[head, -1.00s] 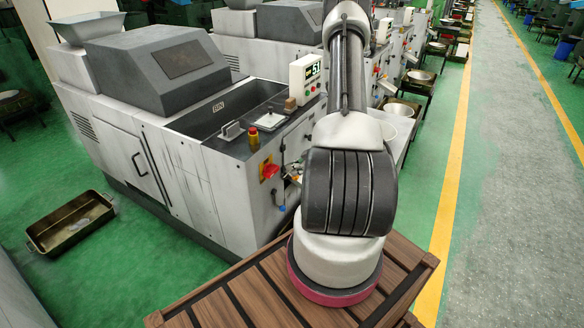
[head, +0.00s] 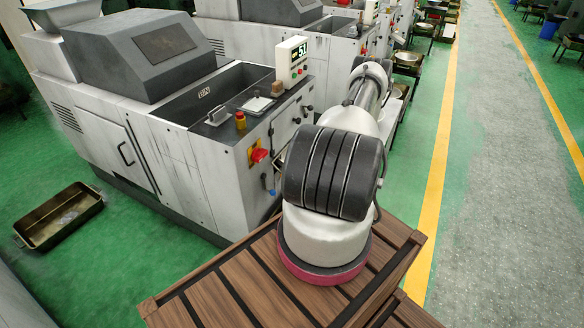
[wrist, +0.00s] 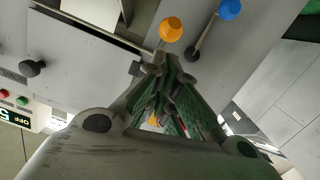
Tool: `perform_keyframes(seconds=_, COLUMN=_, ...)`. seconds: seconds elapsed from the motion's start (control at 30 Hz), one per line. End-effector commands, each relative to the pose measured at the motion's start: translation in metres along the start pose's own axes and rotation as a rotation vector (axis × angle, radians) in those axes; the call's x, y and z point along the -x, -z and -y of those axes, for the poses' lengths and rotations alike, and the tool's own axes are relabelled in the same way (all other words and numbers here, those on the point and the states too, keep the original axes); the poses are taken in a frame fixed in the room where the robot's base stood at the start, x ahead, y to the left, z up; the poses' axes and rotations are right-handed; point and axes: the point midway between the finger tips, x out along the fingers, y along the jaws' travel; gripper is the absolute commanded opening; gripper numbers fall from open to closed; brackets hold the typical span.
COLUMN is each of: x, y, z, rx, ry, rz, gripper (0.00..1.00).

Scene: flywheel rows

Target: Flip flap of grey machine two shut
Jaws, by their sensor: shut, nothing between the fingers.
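The nearest grey machine (head: 185,110) stands at the left in the head view, with a dark hood and an open trough on top. I cannot tell which machine is number two. In the wrist view my gripper (wrist: 158,72) is shut and empty, its tips close to a grey machine face (wrist: 110,65). An orange ball knob (wrist: 171,28) on a thin rod is just beyond the tips, and a blue ball knob (wrist: 230,9) is to its right. I cannot tell whether the tips touch the orange knob's rod. The flap is not clearly identifiable. My arm hides the gripper in the head view.
A black knob (wrist: 33,68) and a display box (wrist: 15,118) are at left in the wrist view. A control box (head: 291,62) stands on the nearest machine. A brown tray (head: 60,215) lies on the green floor. The aisle (head: 500,170) at right is clear.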

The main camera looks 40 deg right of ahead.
Motion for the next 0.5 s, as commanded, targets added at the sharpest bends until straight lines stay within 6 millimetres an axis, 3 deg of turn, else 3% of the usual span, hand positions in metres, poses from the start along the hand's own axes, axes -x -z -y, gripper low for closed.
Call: perform_keyframes(seconds=0.5, x=-0.006, y=-0.028, z=0.004, rx=0.000, ry=0.000, rz=0.001, gripper=0.00)
